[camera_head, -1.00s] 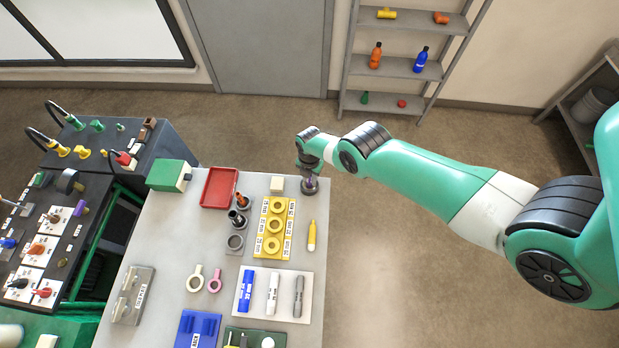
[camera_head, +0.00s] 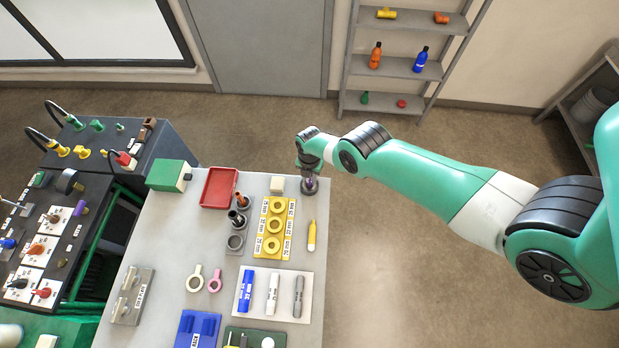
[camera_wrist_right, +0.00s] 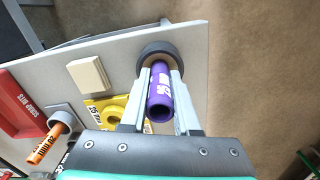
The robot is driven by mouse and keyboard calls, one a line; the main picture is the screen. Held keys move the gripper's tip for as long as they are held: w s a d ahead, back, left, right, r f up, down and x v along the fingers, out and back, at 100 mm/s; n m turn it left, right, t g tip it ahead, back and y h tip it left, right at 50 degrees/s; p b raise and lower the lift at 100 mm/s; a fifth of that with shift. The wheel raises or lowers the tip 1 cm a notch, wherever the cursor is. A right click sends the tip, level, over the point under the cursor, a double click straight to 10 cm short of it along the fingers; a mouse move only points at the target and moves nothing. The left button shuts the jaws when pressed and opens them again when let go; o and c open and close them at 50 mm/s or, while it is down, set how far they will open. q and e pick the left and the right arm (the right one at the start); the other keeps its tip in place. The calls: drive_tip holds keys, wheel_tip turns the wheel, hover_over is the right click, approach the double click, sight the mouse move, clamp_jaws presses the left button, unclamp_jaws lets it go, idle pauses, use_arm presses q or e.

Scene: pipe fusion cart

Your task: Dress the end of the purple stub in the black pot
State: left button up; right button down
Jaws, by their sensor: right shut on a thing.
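My right gripper (camera_wrist_right: 160,90) is shut on the purple stub (camera_wrist_right: 159,98), which lies between its two fingers with one open end facing the wrist camera. The stub's far end is at the round black pot (camera_wrist_right: 152,47); whether it sits inside or only touches the pot's top is hard to tell, as the stub and fingers cover the middle. In the head view the right gripper (camera_head: 309,182) points down at the table's far right corner, with a bit of the purple stub (camera_head: 310,186) showing. The pot is mostly hidden there. My left gripper is not in view.
A pale block (camera_head: 277,184) and the yellow ring board (camera_head: 273,228) stand left of the gripper. A yellow marker (camera_head: 311,236) lies nearer. A red tray (camera_head: 219,187) and an orange stub (camera_head: 242,200) are farther left. The table's right edge is close to the gripper.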

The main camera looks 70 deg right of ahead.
drive_tip(key=m, duration=0.6)
drive_tip(key=n, duration=0.6)
drive_tip(key=m, duration=0.6)
drive_tip(key=shift+f, duration=0.1)
drive_tip(key=n, duration=0.6)
drive_tip(key=shift+n, duration=0.3)
drive_tip(key=shift+m, duration=3.5)
drive_tip(key=shift+r, duration=0.2)
wheel_tip(320, 180, up, 6)
drive_tip(key=p, duration=0.6)
drive_tip(key=shift+f, duration=0.1)
